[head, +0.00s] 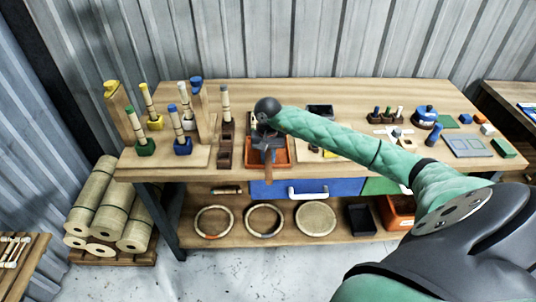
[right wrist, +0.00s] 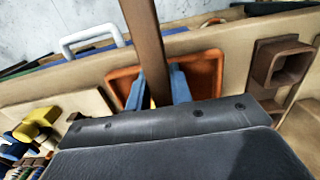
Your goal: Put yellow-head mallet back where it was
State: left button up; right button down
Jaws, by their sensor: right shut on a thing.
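My right gripper (head: 267,143) is above the orange tray (head: 287,157) near the table's front edge. In the right wrist view, its blue fingers (right wrist: 158,90) are shut on a brown wooden handle (right wrist: 146,40). The handle also shows in the head view (head: 268,168), hanging down in front of the tray's edge. I cannot clearly see a head on this handle; my gripper and arm hide its other end. The orange tray also shows in the right wrist view (right wrist: 207,68), below the fingers. My left gripper is not in view.
A brown slotted wooden holder (head: 225,155) stands left of the tray. Further left, a board (head: 170,157) carries several coloured bases with sticks and two posts. A yellow piece (right wrist: 42,118) lies on the bench in the right wrist view. A blue drawer (head: 340,187) is below the benchtop.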

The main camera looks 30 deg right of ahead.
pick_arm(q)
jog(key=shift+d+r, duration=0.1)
pick_arm(e)
jog(key=shift+f, duration=0.15)
dwell(0.3)
jog(key=c, duration=1.3)
grip_release()
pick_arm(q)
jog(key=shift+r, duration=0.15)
pick_arm(e)
jog(key=shift+o, duration=0.2)
